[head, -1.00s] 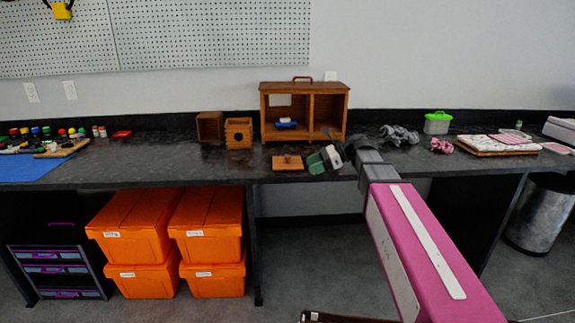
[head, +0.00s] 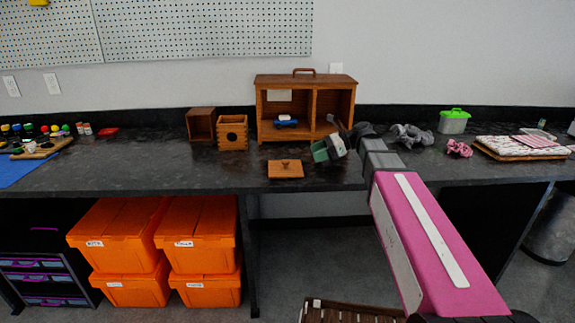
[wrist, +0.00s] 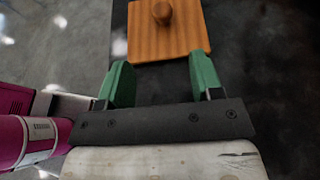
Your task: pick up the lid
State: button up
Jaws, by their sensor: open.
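The lid (head: 286,170) is a flat square of wood with a small round knob, lying on the dark worktop near its front edge. In the wrist view the lid (wrist: 172,40) is at the top, just beyond the fingertips, with its knob toward the far side. My gripper (head: 318,153) has green fingers and is behind and to the right of the lid in the head view. In the wrist view my gripper (wrist: 160,78) is open, with nothing between its fingers.
An open wooden box (head: 232,133) with a round hole and another wooden box (head: 201,124) stand to the left. A wooden cabinet (head: 305,82) stands behind, with a blue item inside. A green-lidded tub (head: 453,121) is at right. The worktop left of the lid is clear.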

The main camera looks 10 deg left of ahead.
aim_at(290, 168)
jog(key=shift+a, duration=0.25)
jog(key=x, duration=0.5)
jog(key=shift+r+x, duration=0.15)
jog(key=shift+x, duration=1.15)
jog(key=shift+r+x, duration=0.2)
jog(key=shift+x, duration=1.15)
jog(key=shift+w+a, duration=0.1)
jog(key=c, duration=1)
